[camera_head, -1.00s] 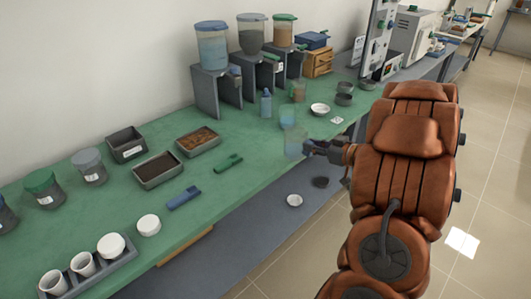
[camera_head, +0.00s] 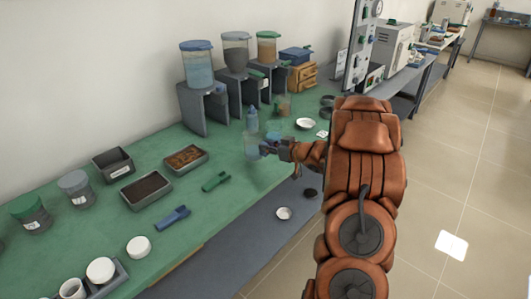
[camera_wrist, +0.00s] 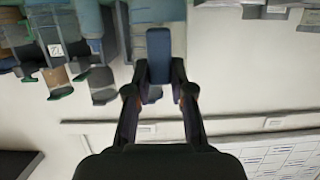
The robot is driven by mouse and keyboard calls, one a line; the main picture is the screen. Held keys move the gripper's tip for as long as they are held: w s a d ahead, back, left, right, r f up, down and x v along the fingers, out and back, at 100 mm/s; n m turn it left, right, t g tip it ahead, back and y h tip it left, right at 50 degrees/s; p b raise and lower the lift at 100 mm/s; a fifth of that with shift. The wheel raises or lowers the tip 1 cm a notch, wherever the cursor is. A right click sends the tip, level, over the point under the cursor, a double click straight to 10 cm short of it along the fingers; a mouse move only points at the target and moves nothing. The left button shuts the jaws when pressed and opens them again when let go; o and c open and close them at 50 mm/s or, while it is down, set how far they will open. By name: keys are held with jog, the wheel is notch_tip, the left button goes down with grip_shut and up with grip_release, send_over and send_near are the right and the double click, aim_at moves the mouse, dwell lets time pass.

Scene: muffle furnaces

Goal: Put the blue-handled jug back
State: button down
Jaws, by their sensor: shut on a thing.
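The clear blue-handled jug (camera_head: 252,147) is held over the green bench top, in front of the squeeze bottle. My gripper (camera_head: 269,147) is to its right, shut on its handle. In the wrist view the blue handle (camera_wrist: 158,45) stands between my fingertips (camera_wrist: 159,72), with part of the clear jug body behind it. I cannot tell whether the jug's base touches the bench. A second clear vessel (camera_head: 274,130) stands just behind it, and a brown-filled one (camera_head: 284,105) farther back.
Dispensers with a blue lid (camera_head: 197,65), a grey lid (camera_head: 236,53) and a green lid (camera_head: 268,48) stand on grey stands along the wall. A squeeze bottle (camera_head: 252,119), a green scoop (camera_head: 216,181) and a white dish (camera_head: 305,123) are nearby.

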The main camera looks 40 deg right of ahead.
aim_at(268, 154)
jog(key=shift+w, duration=0.25)
jog(key=shift+w+f+p, duration=0.15)
jog(key=shift+f+p, duration=0.05)
jog(key=shift+f, duration=0.4)
jog(key=shift+w+f+p, duration=0.15)
jog(key=shift+f, duration=1.1)
jog(key=shift+f, duration=0.15)
jog(key=c, duration=1)
grip_release()
jog(key=shift+r, duration=0.2)
jog(key=b+v, duration=0.1)
jog(key=v, duration=1.1)
jog(key=shift+a+f+b, duration=0.1)
jog(key=shift+b, duration=0.2)
